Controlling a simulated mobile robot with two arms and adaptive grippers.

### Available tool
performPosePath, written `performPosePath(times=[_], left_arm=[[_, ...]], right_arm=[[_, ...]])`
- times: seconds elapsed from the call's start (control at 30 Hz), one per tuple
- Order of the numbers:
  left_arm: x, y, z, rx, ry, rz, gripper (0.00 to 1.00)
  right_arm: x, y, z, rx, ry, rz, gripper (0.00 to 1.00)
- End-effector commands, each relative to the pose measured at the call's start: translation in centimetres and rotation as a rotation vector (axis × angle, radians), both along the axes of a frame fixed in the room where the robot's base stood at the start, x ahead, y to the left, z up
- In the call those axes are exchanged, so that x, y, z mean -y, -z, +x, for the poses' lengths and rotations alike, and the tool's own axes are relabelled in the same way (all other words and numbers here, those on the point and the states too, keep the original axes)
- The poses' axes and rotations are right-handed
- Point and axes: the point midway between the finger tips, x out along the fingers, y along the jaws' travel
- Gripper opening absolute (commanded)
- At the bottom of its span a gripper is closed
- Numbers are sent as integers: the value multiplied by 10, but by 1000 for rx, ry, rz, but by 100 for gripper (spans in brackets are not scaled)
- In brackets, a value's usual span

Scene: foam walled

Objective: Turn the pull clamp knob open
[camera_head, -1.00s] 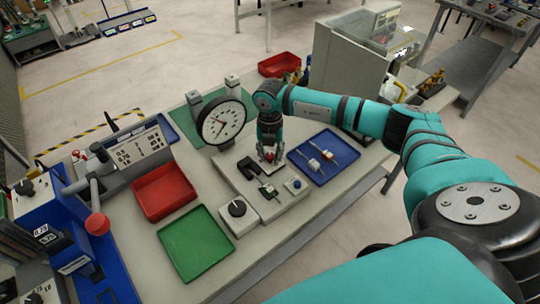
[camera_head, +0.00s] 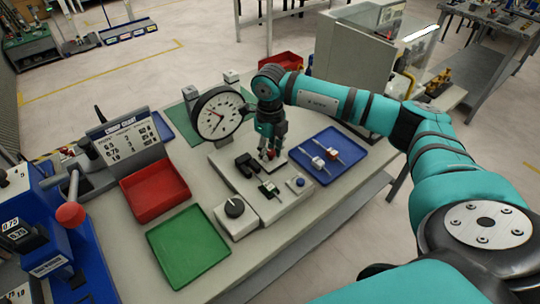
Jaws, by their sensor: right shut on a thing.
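The pull clamp's red knob (camera_head: 270,153) shows as a small red spot on a fixture plate (camera_head: 289,200) in the middle of the bench. My right gripper (camera_head: 270,154) points down over it from above. Its fingers are shut on the red knob, and they hide most of it. How far the knob is turned cannot be made out. A dark clamp part (camera_head: 247,165) sits just left of the fingers. My left gripper is not in view.
A round dial gauge (camera_head: 217,114) stands close behind and left of my right gripper. A blue tray (camera_head: 327,174) with small parts lies to the right. A red bin (camera_head: 180,187), a green tray (camera_head: 212,265) and a black-knobbed box (camera_head: 236,220) are on the left and front.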

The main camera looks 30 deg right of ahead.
Motion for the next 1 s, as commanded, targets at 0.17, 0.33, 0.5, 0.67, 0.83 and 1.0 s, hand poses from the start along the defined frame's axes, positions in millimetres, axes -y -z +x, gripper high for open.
performPosePath(times=[0.17, 0.33, 0.5, 0.67, 0.83, 1.0], left_arm=[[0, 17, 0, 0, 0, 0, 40], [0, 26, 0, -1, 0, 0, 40], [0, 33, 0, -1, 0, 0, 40], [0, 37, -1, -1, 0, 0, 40], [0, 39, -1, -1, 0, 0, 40], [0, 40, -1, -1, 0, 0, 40]], right_arm=[[1, 2, 1, 7, -161, -1, 0], [0, 1, 1, 6, -298, -1, 0], [0, 0, 1, 7, -403, -1, 0], [0, -1, 1, 6, -470, -1, 0], [0, -1, 1, 6, -510, -1, 0], [0, -2, 1, 6, -523, -1, 0]])
